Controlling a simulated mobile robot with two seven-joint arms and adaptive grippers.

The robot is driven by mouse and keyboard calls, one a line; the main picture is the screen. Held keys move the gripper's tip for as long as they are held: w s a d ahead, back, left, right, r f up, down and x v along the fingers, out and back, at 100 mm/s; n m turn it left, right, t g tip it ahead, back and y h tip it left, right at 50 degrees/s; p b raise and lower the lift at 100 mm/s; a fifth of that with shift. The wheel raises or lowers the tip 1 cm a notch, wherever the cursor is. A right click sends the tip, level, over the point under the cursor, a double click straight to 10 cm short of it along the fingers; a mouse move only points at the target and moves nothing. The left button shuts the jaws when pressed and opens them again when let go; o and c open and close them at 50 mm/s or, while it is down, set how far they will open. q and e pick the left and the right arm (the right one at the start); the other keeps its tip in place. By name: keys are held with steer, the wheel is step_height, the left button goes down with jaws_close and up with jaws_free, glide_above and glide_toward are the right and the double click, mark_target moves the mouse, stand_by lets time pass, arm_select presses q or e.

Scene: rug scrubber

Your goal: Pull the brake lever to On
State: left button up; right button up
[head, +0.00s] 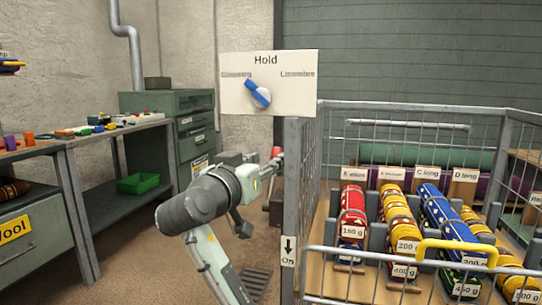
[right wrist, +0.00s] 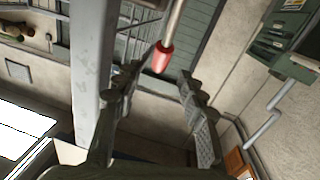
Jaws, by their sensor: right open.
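The brake lever's red end (right wrist: 163,57) shows in the right wrist view on a pale metal rod. It appears between the tips of my right gripper (right wrist: 160,78), whose two dark fingers are spread apart; I cannot tell if either touches it. In the head view my right gripper (head: 272,165) is beside the grey post, with a small red tip (head: 276,151) at its far end. The fingers are mostly hidden there by my own wrist. A label with a down arrow and "On" (head: 288,251) is on the post. My left gripper is out of view.
A "Hold" sign with a blue dial (head: 258,94) tops the post (head: 292,195). A wire-sided pen (head: 412,126) with labelled rolls and a yellow handle (head: 457,247) stands right. A workbench (head: 100,134) with small items is left.

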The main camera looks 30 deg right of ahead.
mark_target(274, 156)
steer(key=x, duration=0.6)
steer(key=shift+w+d, duration=0.1)
steer(key=shift+d, duration=0.15)
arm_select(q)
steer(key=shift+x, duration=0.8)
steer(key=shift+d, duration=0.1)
arm_select(e)
steer(key=shift+c, duration=0.2)
jaws_close()
steer(key=shift+f, duration=0.1)
